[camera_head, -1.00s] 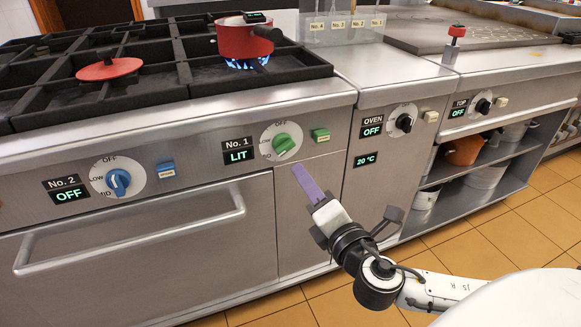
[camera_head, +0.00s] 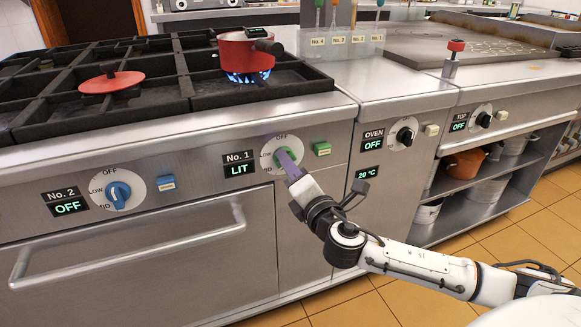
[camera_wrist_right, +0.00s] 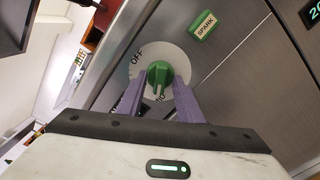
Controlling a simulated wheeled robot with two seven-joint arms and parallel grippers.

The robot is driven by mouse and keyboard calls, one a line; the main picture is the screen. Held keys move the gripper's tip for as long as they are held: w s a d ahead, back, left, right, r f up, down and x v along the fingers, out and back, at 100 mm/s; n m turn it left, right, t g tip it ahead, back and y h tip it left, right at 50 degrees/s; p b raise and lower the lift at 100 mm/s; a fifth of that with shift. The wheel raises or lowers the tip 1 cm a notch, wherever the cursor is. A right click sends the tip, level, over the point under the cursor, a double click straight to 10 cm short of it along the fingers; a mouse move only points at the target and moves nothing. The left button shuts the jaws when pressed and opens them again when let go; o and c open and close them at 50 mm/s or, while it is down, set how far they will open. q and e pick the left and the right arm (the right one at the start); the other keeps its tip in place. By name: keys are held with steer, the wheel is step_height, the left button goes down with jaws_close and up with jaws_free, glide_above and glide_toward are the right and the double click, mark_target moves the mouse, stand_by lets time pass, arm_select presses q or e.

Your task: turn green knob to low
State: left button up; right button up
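The green knob (camera_head: 279,158) sits on a white dial on the stove front, beside the No. 1 display (camera_head: 239,163), which reads LIT. In the right wrist view the green knob (camera_wrist_right: 159,75) shows between the two purple fingers, with OFF and part of MID readable on its dial. My right gripper (camera_head: 287,160) reaches the knob from the lower right and partly covers it. In the wrist view the right gripper (camera_wrist_right: 158,90) is open, with a finger on either side of the knob's lower part; I cannot tell whether they touch it. My left gripper is not in view.
A red pot (camera_head: 245,52) stands over a blue flame on the back burner. A green spark button (camera_head: 322,149) is right of the knob. A blue knob (camera_head: 118,194) and the oven handle (camera_head: 130,255) are to the left; a black oven knob (camera_head: 405,135) is to the right.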

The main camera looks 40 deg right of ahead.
steer(key=shift+c, duration=0.2)
jaws_close()
steer(key=shift+m, duration=3.9)
steer(key=shift+o, duration=0.2)
jaws_free()
